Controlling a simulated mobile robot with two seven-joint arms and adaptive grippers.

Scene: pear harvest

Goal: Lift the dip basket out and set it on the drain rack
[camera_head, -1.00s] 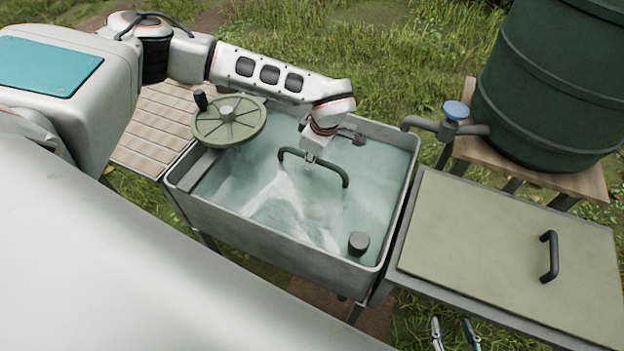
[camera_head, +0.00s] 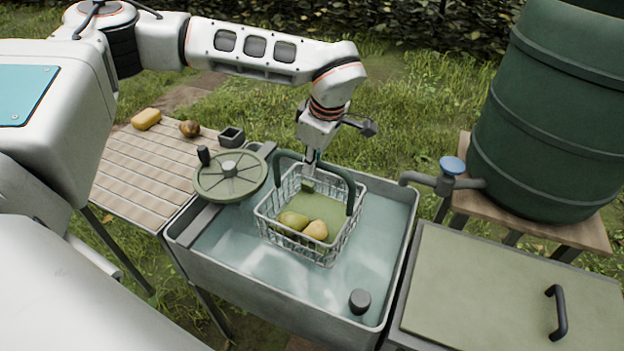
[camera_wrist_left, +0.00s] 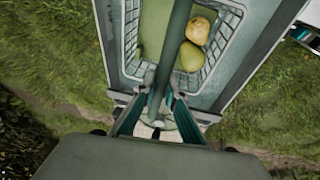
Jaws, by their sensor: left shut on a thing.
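The dip basket (camera_head: 337,243) is a wire basket with a dark green arched handle (camera_head: 351,195). It hangs over the water of the grey wash trough (camera_head: 270,292), with two yellow-green pears (camera_head: 315,230) inside. My left gripper (camera_head: 311,162) is shut on the handle, seen from above. In the left wrist view the gripper (camera_wrist_left: 158,122) closes around the handle bar, with the basket and pears beyond. The drain rack appears to be the slatted wooden table (camera_head: 135,187) left of the trough. My right gripper is not in view.
A green barrel (camera_head: 550,110) with a tap (camera_head: 447,184) stands right, behind a lidded box (camera_head: 500,295).

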